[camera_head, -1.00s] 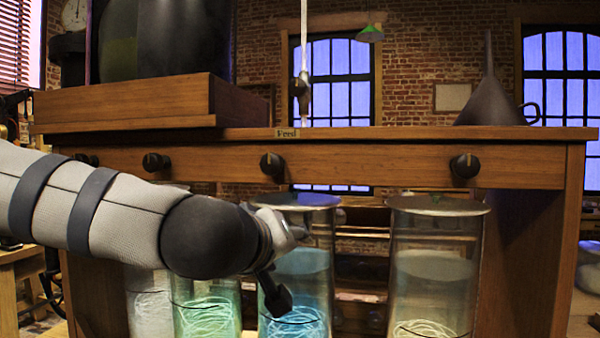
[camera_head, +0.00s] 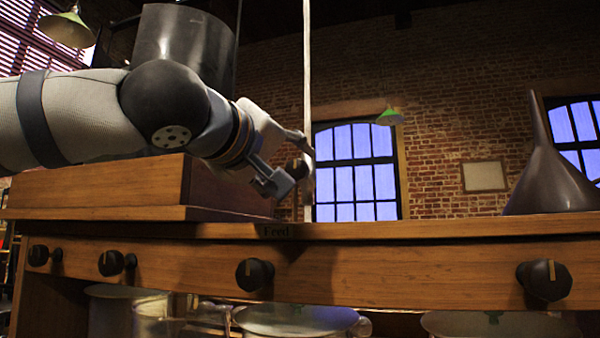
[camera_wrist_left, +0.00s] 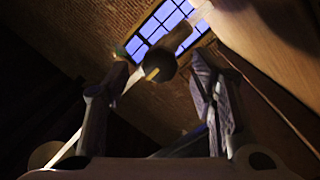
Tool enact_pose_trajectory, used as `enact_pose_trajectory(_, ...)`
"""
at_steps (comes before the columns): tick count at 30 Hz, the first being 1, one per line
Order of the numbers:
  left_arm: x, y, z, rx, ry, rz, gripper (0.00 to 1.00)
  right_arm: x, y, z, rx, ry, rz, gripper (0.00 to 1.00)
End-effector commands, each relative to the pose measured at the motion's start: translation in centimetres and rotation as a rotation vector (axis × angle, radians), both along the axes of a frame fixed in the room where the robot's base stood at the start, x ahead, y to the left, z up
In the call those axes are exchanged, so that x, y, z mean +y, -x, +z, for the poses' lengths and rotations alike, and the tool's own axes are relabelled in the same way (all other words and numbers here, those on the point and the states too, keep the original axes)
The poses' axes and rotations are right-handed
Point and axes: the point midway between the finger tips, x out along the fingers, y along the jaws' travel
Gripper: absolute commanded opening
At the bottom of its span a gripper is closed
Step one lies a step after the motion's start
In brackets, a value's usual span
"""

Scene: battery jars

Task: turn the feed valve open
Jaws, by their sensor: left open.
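The feed valve (camera_head: 299,168) is a dark fitting on a pale hanging tube, above the shelf with the "Feed" label (camera_head: 277,231). In the left wrist view its round dark end with a tan mark (camera_wrist_left: 157,67) shows between my fingertips. My left gripper (camera_head: 290,163) is open at the valve, one finger above and one below in the head view. I cannot tell whether either finger touches it. Part of the valve is hidden by the fingers. My right gripper is not in view.
The wooden shelf (camera_head: 420,226) runs just below my left gripper. A wooden box (camera_head: 120,190) with a dark vessel (camera_head: 185,35) stands at left, behind my arm. A dark funnel (camera_head: 552,180) stands at right. Several black knobs (camera_head: 254,274) line the shelf front, with glass jars (camera_head: 300,320) below.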

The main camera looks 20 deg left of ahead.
Motion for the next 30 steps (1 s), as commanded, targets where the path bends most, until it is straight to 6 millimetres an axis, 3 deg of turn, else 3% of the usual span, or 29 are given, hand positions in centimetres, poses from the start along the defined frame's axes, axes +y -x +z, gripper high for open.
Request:
enact_pose_trajectory(6, -0.5, -3.8, -0.2, 0.004, 0.001, 0.001, 0.51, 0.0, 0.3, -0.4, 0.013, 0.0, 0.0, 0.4)
enact_pose_trajectory(16, -0.6, -4.3, 0.0, -0.001, 0.0, -0.001, 0.51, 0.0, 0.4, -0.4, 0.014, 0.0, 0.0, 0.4)
enact_pose_trajectory(21, -0.6, -4.2, 0.0, -0.001, 0.0, -0.001, 0.12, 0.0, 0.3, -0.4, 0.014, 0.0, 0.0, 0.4)
enact_pose_trajectory(23, -0.6, -4.2, 0.0, -0.001, 0.0, -0.001, 0.02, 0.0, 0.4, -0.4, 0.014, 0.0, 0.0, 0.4)
enact_pose_trajectory(30, -0.6, -4.2, 0.0, 0.0, 0.012, -0.001, 0.02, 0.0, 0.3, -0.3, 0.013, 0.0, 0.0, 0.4)
